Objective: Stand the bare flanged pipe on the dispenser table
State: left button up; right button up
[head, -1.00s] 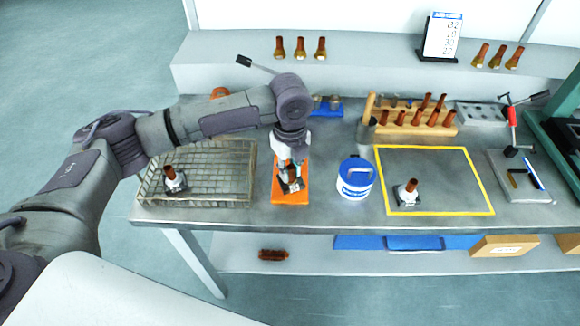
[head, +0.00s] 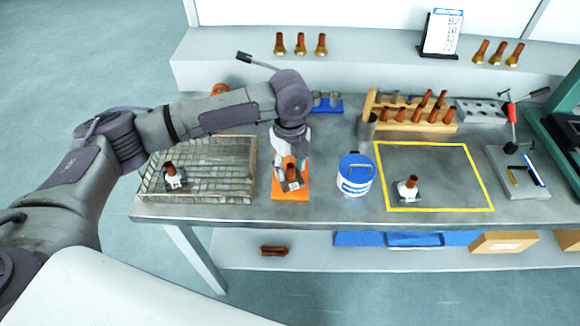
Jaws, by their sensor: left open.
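A flanged pipe (head: 291,185) with a copper-brown tube and a dark square flange stands on an orange plate (head: 290,196) on the bench. My left gripper (head: 291,160) is open, pointing down right at this pipe's tube; its fingertips are partly hidden, and I cannot tell if they touch it. A second pipe (head: 174,178), with white on its body, stands in the mesh tray (head: 225,195) at left. A third pipe (head: 408,188), also with white, stands inside the yellow outline (head: 455,209) at right. My right gripper is out of view.
A white tub with a blue lid (head: 355,178) stands close right of the orange plate. A wooden rack (head: 410,126) of brown pieces, a blue holder (head: 327,106) and a red-handled clamp (head: 512,115) lie behind. The yellow-outlined area is mostly clear.

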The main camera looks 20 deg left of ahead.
aim_at(290, 165)
pick_arm(q)
notch_tip(290, 165, up, 12)
jog(key=b, duration=0.2)
jog(key=shift+f, duration=0.25)
